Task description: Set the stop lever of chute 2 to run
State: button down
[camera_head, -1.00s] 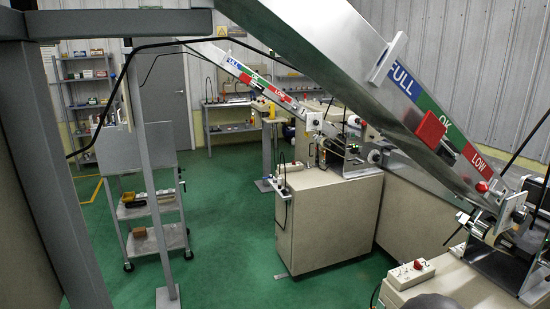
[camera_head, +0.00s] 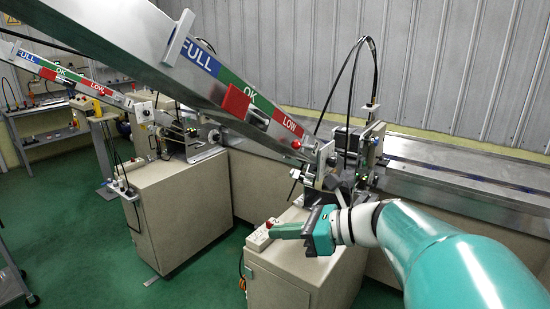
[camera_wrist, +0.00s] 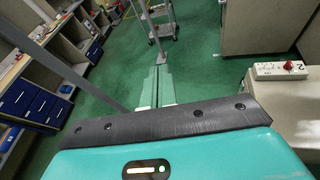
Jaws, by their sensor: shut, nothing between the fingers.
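The near chute (camera_head: 170,55) is a sloping metal channel with a FULL, OK and LOW strip. A red knob (camera_head: 296,145) sits near its lower end, above a metal mechanism (camera_head: 325,165); a dark handle (camera_head: 295,188) sticks out left there. I cannot tell which part is the stop lever or how it is set. A white box (camera_wrist: 280,70) marked 2, with a red knob, is at the right of the wrist view; it also shows in the head view (camera_head: 257,239). My gripper (camera_head: 276,231) is shut and empty, in front of that box, below the chute end.
A second, farther chute (camera_head: 65,75) ends over another beige cabinet (camera_head: 185,205). The near cabinet (camera_head: 280,285) stands under my gripper. A long metal rail (camera_head: 470,185) runs along the wall at right. Green floor (camera_head: 85,240) is open at left.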

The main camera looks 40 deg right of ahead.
jog(key=s+d+r+m+t+h, duration=0.2)
jog(key=d+r+m+t, duration=0.1)
jog(key=d+m, duration=0.4)
jog(key=s+d+r+m+t+h, duration=0.1)
jog(key=d+r+m+t, duration=0.25)
jog(key=d, duration=0.45)
send_near(298, 144)
jog(key=w+a+f, duration=0.4)
jog(key=shift+w+d+r+m+t+h, duration=0.2)
jog(key=shift+w+d+r, duration=0.15)
jog(key=shift+w+r, duration=0.25)
jog(key=shift+w+d+r+m+t+h, duration=0.15)
jog(key=shift+w+d+r, duration=0.15)
jog(key=shift+w+r, duration=0.25)
jog(key=shift+r, duration=0.1)
jog(key=shift+w+d+r, duration=0.1)
jog(key=shift+d+r, duration=0.05)
jog(key=shift+r, duration=0.35)
jog(key=shift+d+r, duration=0.15)
jog(key=shift+r, duration=0.4)
jog(key=shift+f, duration=0.15)
